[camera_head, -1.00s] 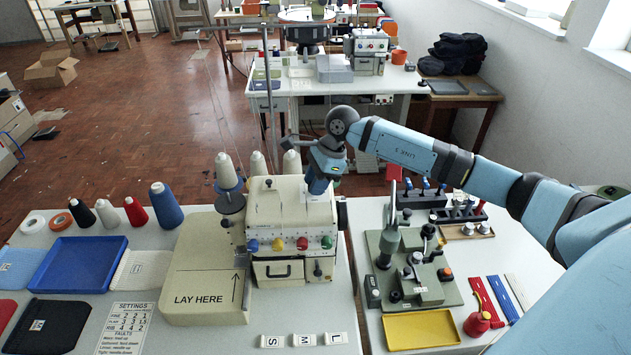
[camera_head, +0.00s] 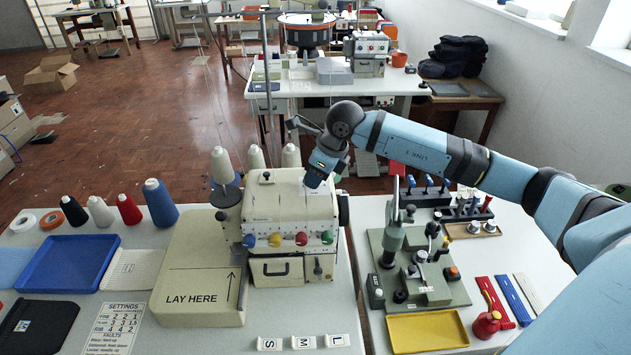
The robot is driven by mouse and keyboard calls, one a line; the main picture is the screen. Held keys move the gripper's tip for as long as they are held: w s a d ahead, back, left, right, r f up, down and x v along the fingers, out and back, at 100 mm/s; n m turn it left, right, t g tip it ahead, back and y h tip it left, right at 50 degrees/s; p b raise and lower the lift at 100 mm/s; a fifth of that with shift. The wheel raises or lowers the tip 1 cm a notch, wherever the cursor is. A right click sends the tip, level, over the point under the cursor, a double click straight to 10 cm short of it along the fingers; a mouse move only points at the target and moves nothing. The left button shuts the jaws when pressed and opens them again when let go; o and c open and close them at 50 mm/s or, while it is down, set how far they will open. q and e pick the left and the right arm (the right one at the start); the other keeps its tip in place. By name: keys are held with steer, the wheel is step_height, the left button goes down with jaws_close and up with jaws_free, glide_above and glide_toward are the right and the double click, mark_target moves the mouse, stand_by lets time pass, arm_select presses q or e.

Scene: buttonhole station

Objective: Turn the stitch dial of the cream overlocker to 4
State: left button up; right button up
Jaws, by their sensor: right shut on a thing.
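The cream overlocker (camera_head: 291,208) stands on the left table, with a row of coloured knobs across its front: blue (camera_head: 249,240), yellow (camera_head: 275,240), red (camera_head: 301,238) and green (camera_head: 327,237). A small dark knob (camera_head: 318,268) sits low on its front. My right gripper (camera_head: 314,184) reaches down to the top right of the overlocker and is shut at its top surface. The gripper itself covers what it grips, apparently the stitch dial; its number cannot be read. My left gripper is not in view.
A green press (camera_head: 415,265) and a yellow tray (camera_head: 428,331) occupy the right table. A settings card (camera_head: 113,328) lies front left.

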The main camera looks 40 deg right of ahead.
steer(key=m+h+b, duration=0.1)
steer(key=m+b, duration=0.1)
steer(key=m, duration=0.1)
steer(key=shift+a+m+t, duration=0.1)
steer(key=shift+m+t, duration=0.2)
steer(key=shift+m+h+b, duration=0.3)
steer(key=shift+m+b, duration=0.05)
steer(key=shift+m, duration=0.05)
steer(key=shift+r, duration=0.1)
steer(key=o, duration=0.9)
steer(key=b+v, duration=0.1)
steer(key=v, duration=1.2)
steer(key=shift+s+r+b, duration=0.2)
steer(key=shift+r+b, duration=0.1)
steer(key=shift+r, duration=0.05)
